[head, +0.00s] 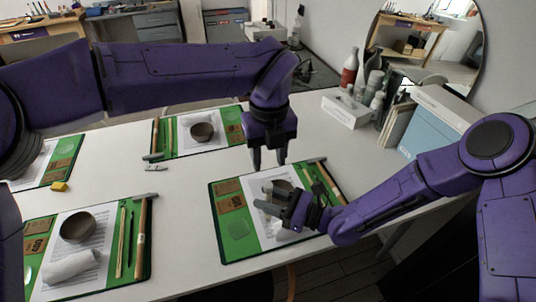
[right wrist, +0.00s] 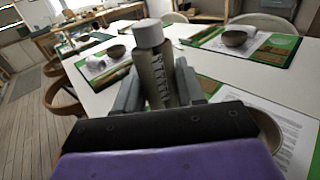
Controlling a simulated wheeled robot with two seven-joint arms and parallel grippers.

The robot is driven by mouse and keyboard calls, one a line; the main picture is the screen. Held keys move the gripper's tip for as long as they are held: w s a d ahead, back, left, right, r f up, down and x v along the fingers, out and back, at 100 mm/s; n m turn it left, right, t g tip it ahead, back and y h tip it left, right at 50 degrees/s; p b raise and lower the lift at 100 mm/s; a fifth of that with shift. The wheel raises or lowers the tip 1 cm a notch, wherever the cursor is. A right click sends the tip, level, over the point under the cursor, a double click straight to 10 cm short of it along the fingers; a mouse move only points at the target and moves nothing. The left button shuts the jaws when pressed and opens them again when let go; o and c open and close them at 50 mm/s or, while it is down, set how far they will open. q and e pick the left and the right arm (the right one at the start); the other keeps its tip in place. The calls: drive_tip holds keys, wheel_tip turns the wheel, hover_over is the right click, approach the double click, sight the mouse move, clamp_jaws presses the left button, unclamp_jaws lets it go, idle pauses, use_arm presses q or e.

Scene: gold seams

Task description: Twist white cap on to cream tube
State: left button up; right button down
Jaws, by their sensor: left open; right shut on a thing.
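In the right wrist view, the cream tube (right wrist: 157,78), grey-beige here with dark print down its side, stands between the fingers of my right gripper (right wrist: 160,92). The white cap (right wrist: 149,34) sits at the tube's top end; I cannot tell how tightly it is seated. In the head view, my right gripper (head: 270,203) is low over the front right green mat and points left; the tube is hard to make out there. My left gripper (head: 268,158) points down, open and empty, just above and behind the right one, apart from it.
The front right green mat (head: 228,256) holds papers, brown cards and a bowl (head: 283,186) partly hidden by my gripper. Other mats with bowls lie left and behind. A white box of bottles (head: 345,109) and a blue box (head: 440,125) stand at right.

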sight(268, 184)
use_arm(q)
wheel_tip(268, 184, down, 8)
drive_tip(key=shift+f, duration=0.1)
idle(0.4)
drive_tip(key=shift+c, duration=0.3)
clamp_jaws()
drive_tip(key=m, duration=0.5)
drive_tip(key=shift+m, duration=0.4)
drive_tip(key=m, duration=0.5)
drive_tip(key=shift+o, duration=0.9)
unclamp_jaws()
